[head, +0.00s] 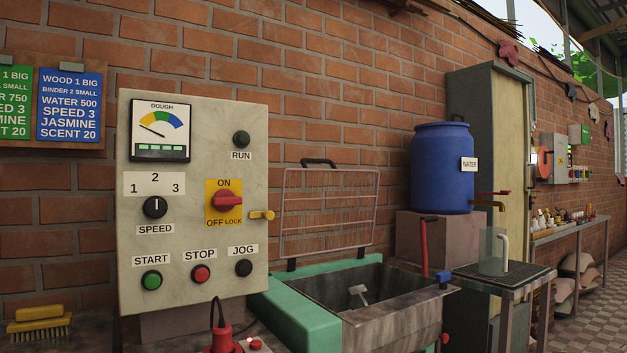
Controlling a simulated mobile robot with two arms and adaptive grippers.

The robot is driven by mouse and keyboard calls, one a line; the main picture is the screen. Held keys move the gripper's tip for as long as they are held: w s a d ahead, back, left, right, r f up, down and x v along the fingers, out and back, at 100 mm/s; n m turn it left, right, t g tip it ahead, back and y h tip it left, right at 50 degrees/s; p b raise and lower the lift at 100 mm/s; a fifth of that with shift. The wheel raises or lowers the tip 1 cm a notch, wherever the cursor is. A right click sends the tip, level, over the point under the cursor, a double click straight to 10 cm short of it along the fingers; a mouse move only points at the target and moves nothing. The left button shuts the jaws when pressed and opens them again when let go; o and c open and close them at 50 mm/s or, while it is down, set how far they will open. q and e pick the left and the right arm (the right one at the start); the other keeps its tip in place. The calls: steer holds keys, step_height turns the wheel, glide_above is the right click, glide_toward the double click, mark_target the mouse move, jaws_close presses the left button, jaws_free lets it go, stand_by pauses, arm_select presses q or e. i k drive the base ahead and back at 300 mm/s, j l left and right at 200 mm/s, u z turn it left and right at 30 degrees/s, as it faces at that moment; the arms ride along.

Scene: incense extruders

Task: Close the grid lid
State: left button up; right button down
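The grid lid (328,212) is a wire mesh frame with a dark handle (319,162) on its top edge. It stands upright, raised at the back of the metal mixing trough (395,308), against the brick wall. Dark hinge pieces show at its lower edge. The trough is open at the top, and a mixing paddle (358,292) shows inside it. Neither of my grippers shows in the head view.
A grey control panel (259,130) with knobs and buttons stands left of the trough. A blue water barrel (440,168) sits on a block at the right. A small side table (503,277) carries a clear jug (490,250).

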mark_target(291, 260)
steer(key=i+l, duration=0.15)
steer(key=l, duration=0.25)
steer(key=i+l, duration=0.15)
steer(key=l, duration=0.25)
steer(key=i+l, duration=0.1)
steer(key=l, duration=0.3)
steer(key=i+l+u, duration=0.1)
steer(key=l, duration=0.3)
steer(key=i, duration=0.05)
